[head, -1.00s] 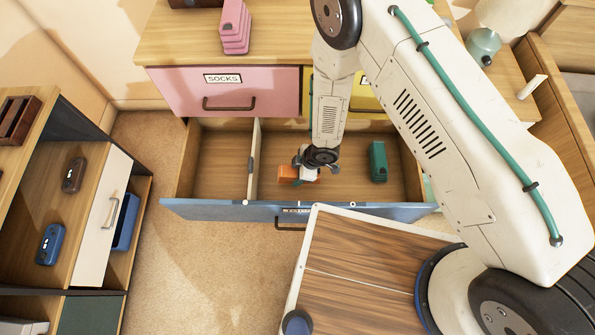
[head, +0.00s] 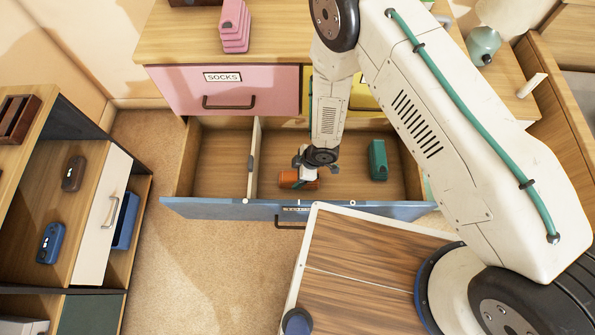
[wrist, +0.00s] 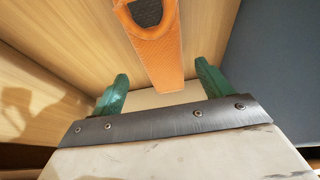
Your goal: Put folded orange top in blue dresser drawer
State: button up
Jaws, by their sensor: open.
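The orange top (head: 289,179) lies in the open blue dresser drawer (head: 190,208), in the larger right compartment near the front panel. In the wrist view the orange top (wrist: 157,45) is a folded strip with a dark opening, lying beyond and between the fingertips. My gripper (head: 306,182) hangs down into the drawer over the top and partly hides it. In the wrist view my gripper's green fingers (wrist: 162,76) are spread apart, with a visible gap on each side of the top.
A divider (head: 254,160) splits the drawer. A folded green item (head: 378,160) lies to the right in the same compartment. A pink SOCKS drawer (head: 225,92) sits above, with folded pink items (head: 234,28) on the dresser top. The left compartment is empty.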

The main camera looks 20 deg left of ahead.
jog(key=v, duration=1.3)
